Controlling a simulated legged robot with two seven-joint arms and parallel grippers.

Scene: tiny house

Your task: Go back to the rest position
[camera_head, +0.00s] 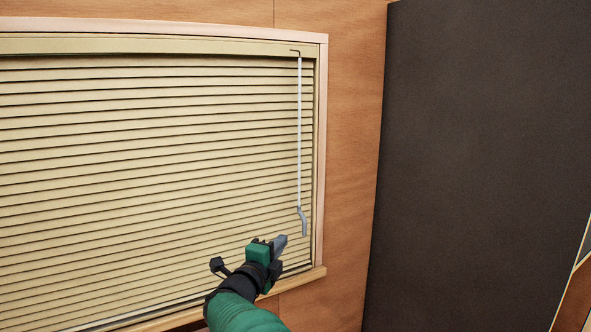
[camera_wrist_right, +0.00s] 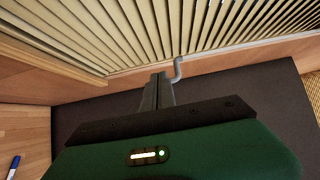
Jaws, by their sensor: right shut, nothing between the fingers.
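My right gripper (camera_head: 281,241) is green and black with grey fingers, and it is in front of the lower right part of the window blind (camera_head: 150,150). Its fingers are shut with nothing between them; they also show in the right wrist view (camera_wrist_right: 160,80). The blind's grey wand (camera_head: 299,130) hangs down along the right side of the blind, and its bent handle ends just above and right of my fingertips. In the right wrist view the handle (camera_wrist_right: 178,68) appears just beyond the fingertips. I cannot tell whether they touch. My left gripper is not in view.
A pale wooden frame (camera_head: 321,150) and sill (camera_head: 310,278) surround the blind. A wooden wall (camera_head: 350,120) is to the right, then a large dark panel (camera_head: 480,150). In the right wrist view a blue-and-white pen-like object (camera_wrist_right: 13,166) lies on a wooden surface at lower left.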

